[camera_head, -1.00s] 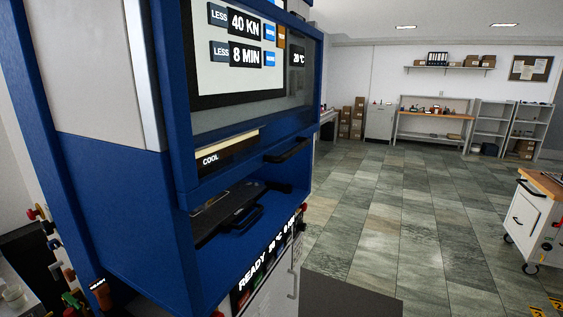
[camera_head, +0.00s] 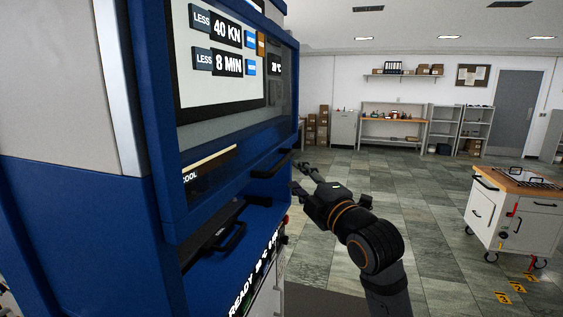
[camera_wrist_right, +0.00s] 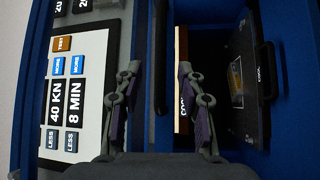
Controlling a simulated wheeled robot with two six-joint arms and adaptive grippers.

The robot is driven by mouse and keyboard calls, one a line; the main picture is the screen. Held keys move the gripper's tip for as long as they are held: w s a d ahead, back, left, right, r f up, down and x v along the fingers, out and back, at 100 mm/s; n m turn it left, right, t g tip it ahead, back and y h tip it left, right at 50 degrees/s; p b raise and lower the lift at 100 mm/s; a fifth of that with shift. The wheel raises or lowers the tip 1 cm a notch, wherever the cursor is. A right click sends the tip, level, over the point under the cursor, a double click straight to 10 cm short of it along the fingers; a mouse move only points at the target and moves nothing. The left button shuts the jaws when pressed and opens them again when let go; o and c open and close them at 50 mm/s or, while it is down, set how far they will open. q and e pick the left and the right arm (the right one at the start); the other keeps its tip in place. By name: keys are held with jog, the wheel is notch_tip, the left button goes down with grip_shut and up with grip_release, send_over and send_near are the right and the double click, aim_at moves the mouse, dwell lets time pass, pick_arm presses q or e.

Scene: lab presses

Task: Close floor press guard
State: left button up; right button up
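The floor press (camera_head: 70,230) is a tall blue and light grey cabinet filling the left of the head view. Its guard (camera_head: 225,150) is a blue-framed clear panel with a black bar handle (camera_head: 272,164) at its lower edge. Below the guard the press bay is uncovered, with a dark plate inside. My right gripper (camera_head: 298,178) is just right of the guard handle, fingers spread towards the press. In the right wrist view the gripper (camera_wrist_right: 157,75) is open, with the dark guard handle (camera_wrist_right: 160,90) appearing between its fingers; contact cannot be told. My left gripper is not in view.
A white wheeled cart (camera_head: 515,215) with a wooden top stands at the right. A workbench (camera_head: 392,122) and shelves line the far wall. The tiled floor between is clear. The dark plate (camera_wrist_right: 243,85) has its own handle beside the guard in the wrist view.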

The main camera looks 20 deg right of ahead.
aim_at(282, 160)
jog(key=p+x, duration=0.1)
jog(key=x, duration=0.4)
jog(key=p+x, duration=0.1)
jog(key=x, duration=0.1)
jog(key=shift+w+a+r+p, duration=0.1)
jog(key=shift+a+p, duration=0.25)
jog(key=shift+w, duration=0.6)
grip_shut()
